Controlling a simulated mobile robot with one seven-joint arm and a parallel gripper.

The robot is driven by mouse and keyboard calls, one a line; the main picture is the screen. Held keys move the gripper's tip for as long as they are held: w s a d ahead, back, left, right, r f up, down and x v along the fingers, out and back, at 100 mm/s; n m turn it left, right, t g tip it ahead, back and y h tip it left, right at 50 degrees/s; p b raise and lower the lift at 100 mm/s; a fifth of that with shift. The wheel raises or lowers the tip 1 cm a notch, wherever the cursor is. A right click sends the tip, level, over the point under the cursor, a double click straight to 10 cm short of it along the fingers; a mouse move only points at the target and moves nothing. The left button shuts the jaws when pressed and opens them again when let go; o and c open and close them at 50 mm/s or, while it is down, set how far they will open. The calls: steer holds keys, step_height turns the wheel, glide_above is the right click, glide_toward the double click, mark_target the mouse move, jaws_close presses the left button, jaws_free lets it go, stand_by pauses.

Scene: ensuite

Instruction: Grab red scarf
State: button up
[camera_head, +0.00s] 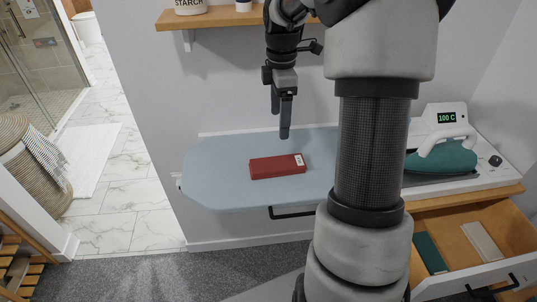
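A folded red scarf (278,167), a flat dark-red block with a small white label at its right end, lies on the blue-grey ironing board (215,172). My gripper (281,124) hangs above the board, fingers pointing down. It appears above and behind the scarf in the picture, apart from it. The two fingertips show at different heights, one nearer than the other, so the gripper looks open, with nothing between them. My arm hides the right part of the board.
A steam iron (445,153) stands on its station at the right, by a 100 C display (446,117). Below, an open drawer (510,240) holds a green (430,254) and a beige folded item (482,241). A wooden shelf (220,17) is above. A wicker basket (38,180) stands left.

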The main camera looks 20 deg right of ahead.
glide_above(278, 163)
step_height(278, 163, down, 10)
steer(key=shift+s+a+f+b, duration=0.1)
steer(key=shift+s+f+b, duration=0.05)
steer(key=shift+b, duration=0.2)
steer(key=shift+f, duration=3.1)
